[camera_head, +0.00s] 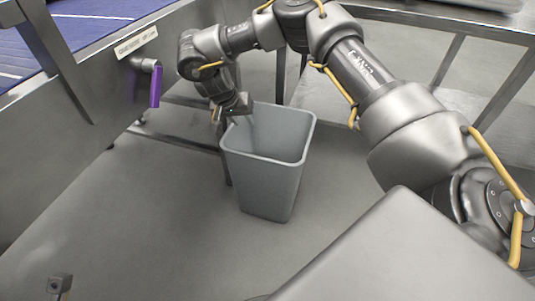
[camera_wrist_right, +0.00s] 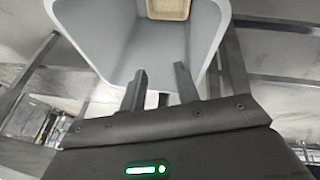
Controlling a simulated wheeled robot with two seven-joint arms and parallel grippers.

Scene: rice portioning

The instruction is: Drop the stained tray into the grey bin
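The grey bin (camera_head: 268,170) stands upright on the floor in the middle of the head view. My right gripper (camera_head: 236,112) is at its left rim. In the right wrist view, my right gripper (camera_wrist_right: 161,72) is open, with its two fingers apart and nothing between them. Beyond the fingers is the pale inside of the bin (camera_wrist_right: 95,35). A tan tray (camera_wrist_right: 168,10) shows in the bin, cut off by the top edge of the picture. Its stains cannot be made out, and the head view does not show it. My left gripper is not in view.
A metal counter (camera_head: 60,140) with a blue belt (camera_head: 95,18) runs along the left. A purple-handled valve (camera_head: 156,85) sticks out from it. Metal legs and rails stand behind the bin. The floor (camera_head: 150,220) in front and left of the bin is clear.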

